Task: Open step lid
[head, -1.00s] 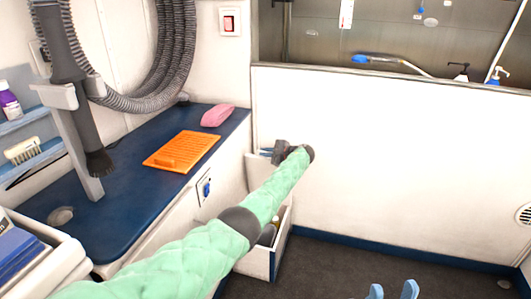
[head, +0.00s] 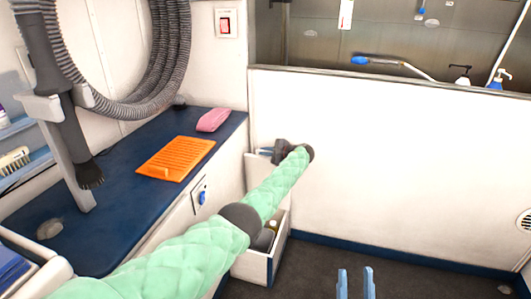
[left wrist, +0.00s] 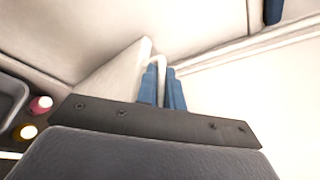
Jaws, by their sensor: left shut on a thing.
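The step is a white box (head: 253,267) on the floor beside the bench, with its top open and bottles inside. Its white lid (head: 255,178) stands raised, largely hidden behind my left arm. My left gripper (head: 264,152) is at the lid's upper edge. In the left wrist view its blue fingers (left wrist: 163,88) are shut around a thin white handle or edge by the white lid panel (left wrist: 115,75). Red and yellow caps show inside the box at the left of that view. My right gripper (head: 355,284) shows only blue fingertips, apart and empty, at the bottom.
A blue-topped bench (head: 115,190) holds an orange mat (head: 177,157) and a pink item (head: 213,120). A grey hose (head: 165,70) hangs above it. A white partition (head: 400,165) stands behind the step. The dark floor (head: 320,265) in front is clear.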

